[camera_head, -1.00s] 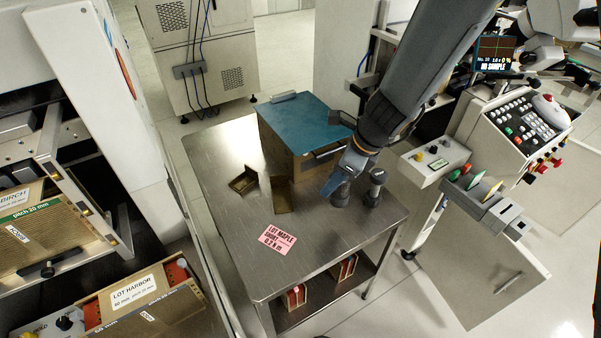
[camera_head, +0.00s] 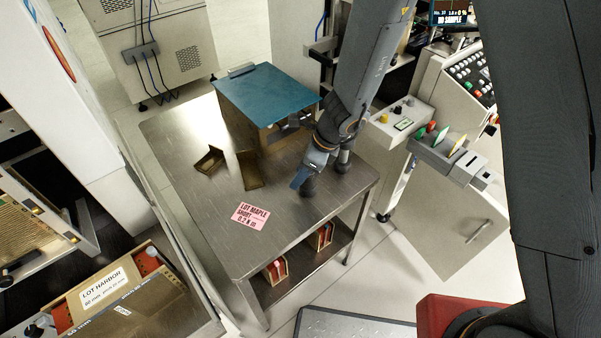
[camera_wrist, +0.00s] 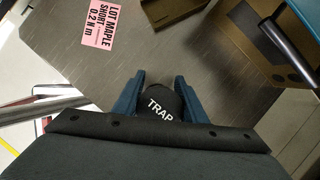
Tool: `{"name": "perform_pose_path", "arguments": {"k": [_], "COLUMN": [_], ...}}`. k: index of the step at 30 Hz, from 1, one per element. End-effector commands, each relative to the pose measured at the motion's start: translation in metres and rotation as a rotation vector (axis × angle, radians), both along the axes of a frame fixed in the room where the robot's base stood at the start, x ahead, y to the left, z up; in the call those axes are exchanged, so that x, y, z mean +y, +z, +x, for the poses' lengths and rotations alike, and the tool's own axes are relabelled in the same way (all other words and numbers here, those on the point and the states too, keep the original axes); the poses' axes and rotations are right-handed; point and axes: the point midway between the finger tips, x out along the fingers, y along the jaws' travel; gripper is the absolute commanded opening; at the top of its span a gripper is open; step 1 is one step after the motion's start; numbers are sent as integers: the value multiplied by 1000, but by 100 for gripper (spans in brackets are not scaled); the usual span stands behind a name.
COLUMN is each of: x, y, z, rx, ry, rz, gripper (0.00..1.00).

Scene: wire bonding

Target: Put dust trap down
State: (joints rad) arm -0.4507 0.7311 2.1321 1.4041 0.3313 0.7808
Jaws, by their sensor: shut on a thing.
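The dust trap (camera_wrist: 160,104) is a dark, rounded piece marked "TRAP" in the wrist view. It sits between the two blue fingers of my gripper (camera_wrist: 160,88), which are shut on it. In the head view my gripper (camera_head: 304,178) is low over the front right part of the steel table (camera_head: 285,213). The dark lower end of the trap (camera_head: 309,190) shows just beneath the fingers, at or very near the tabletop. I cannot tell whether it touches. The fingers hide part of the trap.
A dark knobbed piece (camera_head: 343,160) stands close to the right of my gripper. A blue-topped box (camera_head: 265,92) is behind it. The front tabletop is clear.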

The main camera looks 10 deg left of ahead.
Motion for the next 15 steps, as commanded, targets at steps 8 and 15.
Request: {"name": "perform_pose_path", "arguments": {"k": [8, 15], "x": [0, 0], "y": [-3, -2], "z": [0, 0], "rx": [0, 0], "ry": [0, 0], "rz": [0, 0], "gripper": [57, 57]}}
